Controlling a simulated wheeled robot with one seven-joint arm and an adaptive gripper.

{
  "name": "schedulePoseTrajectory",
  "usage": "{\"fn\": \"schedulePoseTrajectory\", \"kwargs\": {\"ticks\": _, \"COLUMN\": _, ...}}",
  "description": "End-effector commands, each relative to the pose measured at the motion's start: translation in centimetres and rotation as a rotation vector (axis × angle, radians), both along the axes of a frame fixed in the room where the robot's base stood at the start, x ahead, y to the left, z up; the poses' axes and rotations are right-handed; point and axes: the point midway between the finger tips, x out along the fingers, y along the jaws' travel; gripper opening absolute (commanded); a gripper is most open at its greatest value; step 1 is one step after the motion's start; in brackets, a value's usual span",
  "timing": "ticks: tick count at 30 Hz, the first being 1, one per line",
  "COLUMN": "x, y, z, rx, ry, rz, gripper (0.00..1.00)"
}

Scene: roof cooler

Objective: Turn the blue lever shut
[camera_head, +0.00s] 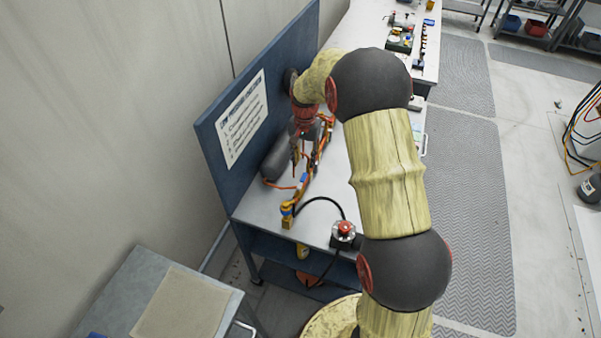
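A small blue part (304,178), which looks like the blue lever, sits on an orange and yellow pipe fitting (300,191) on the grey bench. It is too small here to tell its angle. My gripper (298,165) points down over the fittings, just above and left of the blue part. Its fingers are small and dark against the bench items, so I cannot tell whether they are open or touching anything. My red wrist hides part of the bench behind it.
A dark grey cylinder (277,160) lies left of the fittings, by a blue back panel (215,150) with a notice (241,118). A red button box (345,231) with a black cable stands at the near bench edge. A lower grey table (120,290) is at the front left.

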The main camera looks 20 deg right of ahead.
Motion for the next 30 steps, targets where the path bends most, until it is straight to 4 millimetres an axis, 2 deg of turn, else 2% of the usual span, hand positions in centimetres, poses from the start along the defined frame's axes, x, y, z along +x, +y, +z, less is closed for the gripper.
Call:
{"fn": "schedulePoseTrajectory", "kwargs": {"ticks": 5, "x": 0.0, "y": 0.0, "z": -1.5, "rx": 0.001, "ry": 0.001, "rz": -0.013, "gripper": 0.32}}
{"fn": "schedulePoseTrajectory", "kwargs": {"ticks": 12, "x": 0.0, "y": 0.0, "z": -5.2, "rx": 0.001, "ry": 0.001, "rz": -0.011, "gripper": 0.32}}
{"fn": "schedulePoseTrajectory", "kwargs": {"ticks": 16, "x": 0.0, "y": 0.0, "z": -6.7, "rx": 0.000, "ry": 0.000, "rz": -0.011, "gripper": 0.32}}
{"fn": "schedulePoseTrajectory", "kwargs": {"ticks": 21, "x": 0.0, "y": 0.0, "z": -7.6, "rx": -0.001, "ry": -0.002, "rz": -0.011, "gripper": 0.32}}
{"fn": "schedulePoseTrajectory", "kwargs": {"ticks": 29, "x": 0.0, "y": 0.0, "z": -7.7, "rx": -0.001, "ry": -0.002, "rz": -0.011, "gripper": 0.32}}
{"fn": "schedulePoseTrajectory", "kwargs": {"ticks": 30, "x": 0.0, "y": 0.0, "z": -7.6, "rx": -0.001, "ry": -0.002, "rz": -0.011, "gripper": 0.30}}
